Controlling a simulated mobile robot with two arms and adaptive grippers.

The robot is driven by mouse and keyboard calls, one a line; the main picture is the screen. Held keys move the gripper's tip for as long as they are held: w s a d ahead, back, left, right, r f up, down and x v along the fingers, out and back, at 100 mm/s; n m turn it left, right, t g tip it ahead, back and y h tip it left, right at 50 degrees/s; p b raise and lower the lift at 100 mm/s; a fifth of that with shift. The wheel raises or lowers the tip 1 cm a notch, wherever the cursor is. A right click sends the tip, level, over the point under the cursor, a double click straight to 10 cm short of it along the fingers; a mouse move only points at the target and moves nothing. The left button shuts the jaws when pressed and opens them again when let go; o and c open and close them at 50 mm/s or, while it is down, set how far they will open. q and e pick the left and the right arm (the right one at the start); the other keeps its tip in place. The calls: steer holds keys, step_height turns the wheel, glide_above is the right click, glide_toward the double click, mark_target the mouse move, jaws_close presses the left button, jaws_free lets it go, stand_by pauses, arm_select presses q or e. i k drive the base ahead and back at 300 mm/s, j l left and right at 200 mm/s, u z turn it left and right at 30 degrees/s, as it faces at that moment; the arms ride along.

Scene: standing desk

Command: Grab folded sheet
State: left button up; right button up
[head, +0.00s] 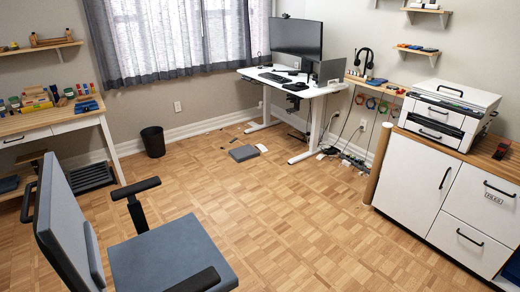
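Neither of my grippers shows in the head view. I cannot tell for sure which thing is the folded sheet. A small white piece (261,147) lies on the floor in front of the standing desk and could be it, but it is too small to make out. A flat grey slab (244,153) lies on the floor just left of it. Small dark and pale scraps (225,147) lie near them.
A grey office chair (165,258) stands at the lower left. The standing desk (318,88) is at the back, with cables (345,158) on the floor. A cabinet (410,176) with a printer (450,108) stands right, a workbench (40,123) left. The middle floor is clear.

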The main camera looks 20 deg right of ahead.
mark_target(263, 150)
steer(key=i+l+z, duration=0.75)
steer(key=l, duration=0.2)
steer(key=i+l+z, duration=0.4)
steer(key=i+u, duration=0.2)
steer(key=i, duration=0.4)
steer(key=i+l+u, duration=0.15)
steer(key=i, duration=0.4)
steer(key=i+j+u, duration=0.2)
steer(key=i+u, duration=0.15)
steer(key=i, duration=0.25)
steer(key=i+u, duration=0.3)
steer(key=i, duration=0.3)
steer(key=i+u, duration=0.35)
steer(key=i, duration=0.25)
steer(key=i+l+u, duration=0.35)
steer(key=i, duration=0.25)
